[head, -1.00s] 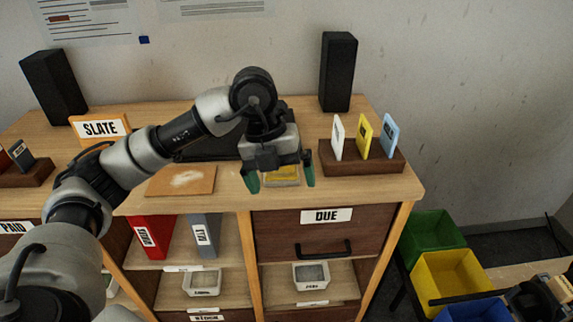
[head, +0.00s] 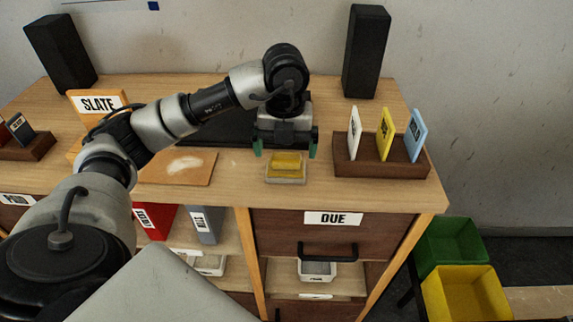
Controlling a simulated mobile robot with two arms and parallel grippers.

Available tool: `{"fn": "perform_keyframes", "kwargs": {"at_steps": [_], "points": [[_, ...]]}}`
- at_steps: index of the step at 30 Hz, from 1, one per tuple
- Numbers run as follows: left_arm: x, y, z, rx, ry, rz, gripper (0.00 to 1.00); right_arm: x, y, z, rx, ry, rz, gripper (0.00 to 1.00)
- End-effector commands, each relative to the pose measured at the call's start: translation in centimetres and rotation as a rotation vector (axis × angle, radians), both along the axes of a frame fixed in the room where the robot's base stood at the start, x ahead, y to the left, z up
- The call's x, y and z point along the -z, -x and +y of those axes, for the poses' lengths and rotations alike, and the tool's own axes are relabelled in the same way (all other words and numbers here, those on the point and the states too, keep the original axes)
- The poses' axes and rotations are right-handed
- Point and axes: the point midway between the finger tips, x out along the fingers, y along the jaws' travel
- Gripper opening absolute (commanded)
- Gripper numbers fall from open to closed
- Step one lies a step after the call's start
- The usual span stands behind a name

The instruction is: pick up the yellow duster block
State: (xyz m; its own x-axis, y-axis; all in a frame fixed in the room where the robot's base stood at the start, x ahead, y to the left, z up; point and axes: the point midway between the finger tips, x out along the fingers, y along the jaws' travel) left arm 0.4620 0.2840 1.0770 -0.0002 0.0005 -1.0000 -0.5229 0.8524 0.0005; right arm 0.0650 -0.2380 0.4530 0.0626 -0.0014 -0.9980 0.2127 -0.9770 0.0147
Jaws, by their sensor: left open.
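The yellow duster block (head: 286,161) sits in a small pale tray (head: 286,182) on the desk top, above the drawer marked DUE. My left gripper (head: 285,150) is open and empty. Its two green fingertips point down, one on each side, just behind and above the block in the picture. I cannot tell the exact height gap, but the fingers do not hold the block. My right gripper is not in view.
A brown rack (head: 385,168) with white, yellow and blue cards stands right of the block. A brown board (head: 180,167) with a pale smear lies to the left. Black speakers (head: 366,52) stand at the back. The SLATE sign (head: 98,105) is further left.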

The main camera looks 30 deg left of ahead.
Motion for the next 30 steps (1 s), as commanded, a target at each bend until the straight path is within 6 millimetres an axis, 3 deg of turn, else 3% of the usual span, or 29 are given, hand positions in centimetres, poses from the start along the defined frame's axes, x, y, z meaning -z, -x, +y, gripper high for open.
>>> {"fn": "perform_keyframes", "kwargs": {"at_steps": [6, 10, 17, 24, 30], "points": [[3.2, 0.1, -0.2, -0.001, 0.0, 0.006, 1.0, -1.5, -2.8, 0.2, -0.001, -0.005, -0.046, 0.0], [4.4, 0.0, -0.1, 0.0, 0.0, 0.002, 1.0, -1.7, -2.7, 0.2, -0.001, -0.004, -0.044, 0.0], [4.6, 0.0, -0.2, 0.0, 0.001, 0.001, 1.0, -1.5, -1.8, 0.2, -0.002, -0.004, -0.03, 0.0], [4.6, 0.0, -0.2, 0.0, 0.001, 0.001, 0.66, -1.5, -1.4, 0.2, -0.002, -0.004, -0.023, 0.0], [4.5, 0.0, -0.2, 0.0, 0.001, 0.0, 0.66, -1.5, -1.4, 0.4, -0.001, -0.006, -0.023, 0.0]]}}
